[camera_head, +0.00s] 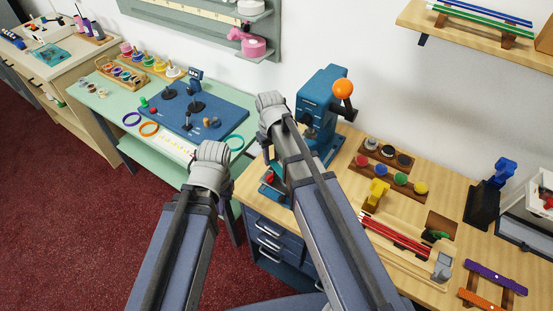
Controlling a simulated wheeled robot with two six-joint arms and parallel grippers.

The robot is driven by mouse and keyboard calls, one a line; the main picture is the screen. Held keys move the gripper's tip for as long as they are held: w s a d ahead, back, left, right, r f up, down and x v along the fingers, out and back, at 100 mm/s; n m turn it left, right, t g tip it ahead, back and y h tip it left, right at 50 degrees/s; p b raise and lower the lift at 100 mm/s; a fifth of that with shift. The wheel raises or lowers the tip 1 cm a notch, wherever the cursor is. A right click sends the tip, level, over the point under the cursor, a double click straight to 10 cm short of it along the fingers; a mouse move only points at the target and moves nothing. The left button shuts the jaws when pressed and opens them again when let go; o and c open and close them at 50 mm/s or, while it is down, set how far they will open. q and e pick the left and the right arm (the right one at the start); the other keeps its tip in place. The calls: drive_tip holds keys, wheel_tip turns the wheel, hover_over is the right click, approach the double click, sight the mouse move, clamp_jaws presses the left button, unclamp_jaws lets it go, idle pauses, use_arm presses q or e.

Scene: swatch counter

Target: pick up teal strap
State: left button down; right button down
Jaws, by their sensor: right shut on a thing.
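I cannot make out a flat teal strap for certain.
The blue press (320,105) with an orange knob stands on the wooden counter (345,185). A purple strap (496,277) and an orange strap (475,300) lie on a rack at lower right.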

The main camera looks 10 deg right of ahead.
wheel_tip(320, 180, up, 10)
drive_tip(key=p, duration=1)
drive_tip(key=f+b, duration=0.1)
drive_tip(key=b, duration=0.1)
drive_tip(key=f+b, duration=0.4)
drive_tip(key=shift+s+a+f, duration=0.1)
drive_tip(key=shift+s+a, duration=0.15)
drive_tip(key=shift+a, duration=0.15)
drive_tip(key=shift+d, duration=0.1)
